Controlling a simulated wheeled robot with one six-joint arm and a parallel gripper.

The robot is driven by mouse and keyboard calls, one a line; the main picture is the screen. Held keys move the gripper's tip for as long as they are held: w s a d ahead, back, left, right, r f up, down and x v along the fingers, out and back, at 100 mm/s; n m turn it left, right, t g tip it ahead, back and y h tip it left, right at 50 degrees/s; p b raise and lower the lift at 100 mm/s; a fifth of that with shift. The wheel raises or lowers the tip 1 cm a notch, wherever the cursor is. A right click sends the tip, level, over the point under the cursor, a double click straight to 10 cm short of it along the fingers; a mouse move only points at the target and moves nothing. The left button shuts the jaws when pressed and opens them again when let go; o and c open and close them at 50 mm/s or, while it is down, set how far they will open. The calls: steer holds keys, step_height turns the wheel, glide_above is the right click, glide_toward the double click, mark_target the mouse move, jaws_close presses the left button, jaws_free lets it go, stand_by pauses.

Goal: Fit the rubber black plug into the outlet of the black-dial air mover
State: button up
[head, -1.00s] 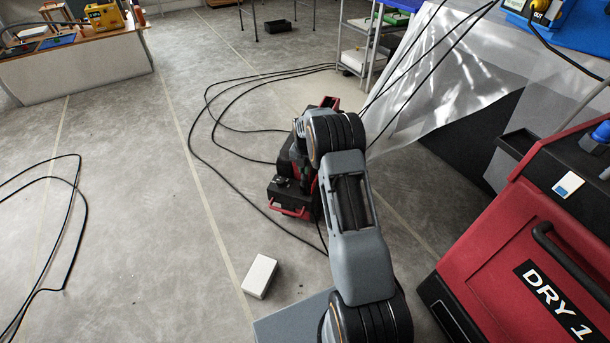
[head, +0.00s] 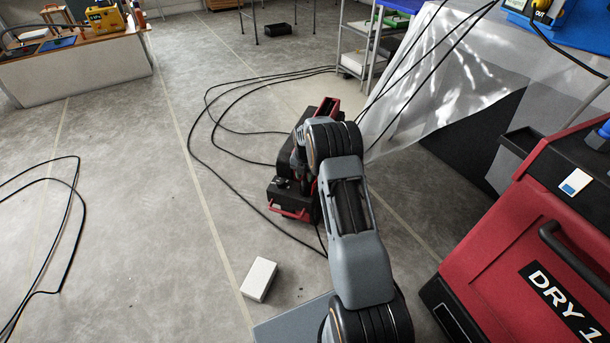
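A red and black machine (head: 291,192) stands on the floor in the middle of the head view, partly behind my arm. It looks like an air mover, with a small dark knob on its near top and a red bar low at its front. I cannot make out its outlet or confirm the dial. My arm reaches forward over it, and a grey wrist part shows at the machine's upper left. My gripper's fingers are hidden behind the arm and machine. I cannot make out the rubber plug.
A large red machine marked DRY 1 (head: 540,250) fills the right. Black cables (head: 205,150) loop over the floor left of the smaller machine. A white block (head: 259,279) lies on the floor. Plastic sheeting (head: 450,75) hangs behind.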

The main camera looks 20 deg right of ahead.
steer(key=shift+r, duration=0.1)
step_height(320, 180, up, 12)
steer(key=p, duration=0.4)
steer(key=s+a+r+m, duration=0.55)
steer(key=r+m, duration=0.25)
steer(key=r, duration=0.2)
steer(key=s+a+r+m+t, duration=0.1)
steer(key=s+a+m, duration=0.1)
steer(key=s+m, duration=0.4)
steer(key=s+a+r+m+t, duration=0.1)
steer(key=s+a+r+m, duration=0.1)
steer(key=s+m, duration=0.5)
steer(key=s+a+r+m, duration=0.1)
steer(key=s+a+m, duration=0.1)
steer(key=s+m, duration=0.4)
steer(key=s, duration=0.5)
steer(key=shift+s+a+r+t, duration=0.2)
steer(key=shift+a+r+t, duration=0.1)
steer(key=shift+t, duration=0.1)
